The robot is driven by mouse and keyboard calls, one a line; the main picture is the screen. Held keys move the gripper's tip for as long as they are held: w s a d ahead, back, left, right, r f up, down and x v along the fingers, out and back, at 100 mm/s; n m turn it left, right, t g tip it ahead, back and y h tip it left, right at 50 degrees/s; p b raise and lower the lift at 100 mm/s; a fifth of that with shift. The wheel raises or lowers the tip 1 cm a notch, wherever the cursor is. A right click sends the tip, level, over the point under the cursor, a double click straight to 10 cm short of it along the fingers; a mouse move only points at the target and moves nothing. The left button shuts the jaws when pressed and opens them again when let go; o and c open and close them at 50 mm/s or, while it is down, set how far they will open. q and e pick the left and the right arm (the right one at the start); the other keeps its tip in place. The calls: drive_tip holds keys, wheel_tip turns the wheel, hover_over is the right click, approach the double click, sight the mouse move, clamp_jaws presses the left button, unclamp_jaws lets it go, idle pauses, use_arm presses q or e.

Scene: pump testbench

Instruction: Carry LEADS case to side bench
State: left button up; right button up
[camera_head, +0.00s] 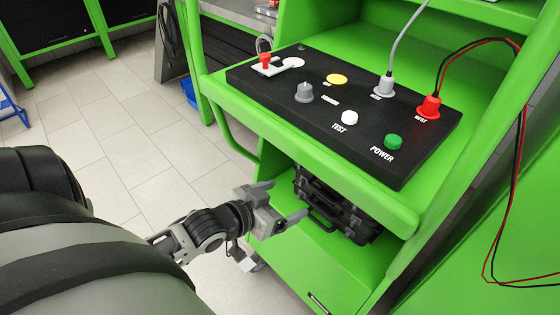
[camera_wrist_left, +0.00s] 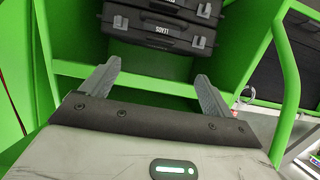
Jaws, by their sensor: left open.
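The LEADS case (camera_wrist_left: 160,32) is a black hard case with a handle, and its white label reads upside down in the left wrist view. A second black case (camera_wrist_left: 182,7) is stacked against it. In the head view the black cases (camera_head: 338,212) sit in the green bay under the control panel, partly hidden by its front edge. I cannot tell there which one is LEADS. My left gripper (camera_head: 288,200) is open and empty in front of the bay, its fingers pointing toward the cases. In the left wrist view a gap shows between its fingertips (camera_wrist_left: 158,70) and the LEADS case.
The black control panel (camera_head: 345,115) with knobs, buttons and plugged cables lies above the bay. A green side rail (camera_head: 232,140) curves beside the bay's left edge. Red and black leads (camera_head: 517,190) hang at the right. Tiled floor (camera_head: 110,120) is open to the left.

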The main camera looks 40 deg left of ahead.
sight(320, 193)
use_arm(q)
drive_tip(key=shift+w+a+r, duration=0.1)
use_arm(e)
drive_tip(key=shift+s, duration=0.1)
use_arm(q)
drive_tip(key=b+x, duration=0.2)
drive_tip(key=x, duration=1.4)
drive_tip(key=shift+r+b, duration=0.1)
drive_tip(key=shift+b, duration=0.3)
use_arm(e)
drive_tip(key=shift+f, duration=0.6)
use_arm(q)
drive_tip(key=shift+c, duration=0.4)
